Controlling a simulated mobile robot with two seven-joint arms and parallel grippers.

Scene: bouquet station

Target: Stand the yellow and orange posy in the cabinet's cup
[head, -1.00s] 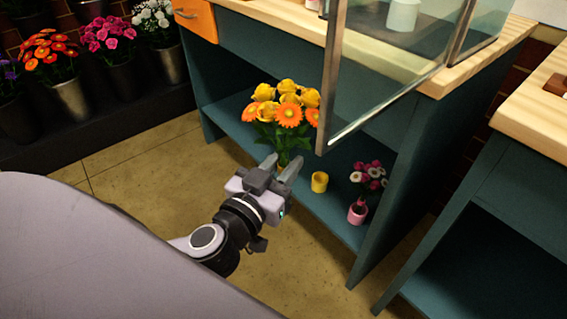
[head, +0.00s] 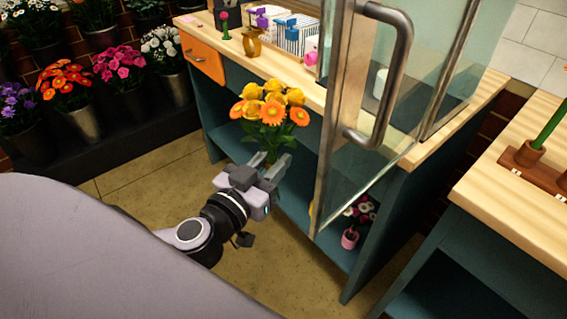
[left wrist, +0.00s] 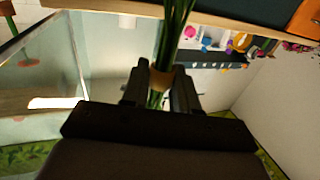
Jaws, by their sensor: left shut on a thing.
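The yellow and orange posy (head: 270,108) is upright in my left gripper (head: 271,163), in front of the teal cabinet (head: 225,108). My right gripper is not in view.
The glass door stands out with its metal handle (head: 402,75), close to the right of the posy. A pink pot (head: 349,238) with flowers is on the lower shelf. A wooden rack (head: 520,160) is on the right table. Flower buckets (head: 70,98) stand at left.

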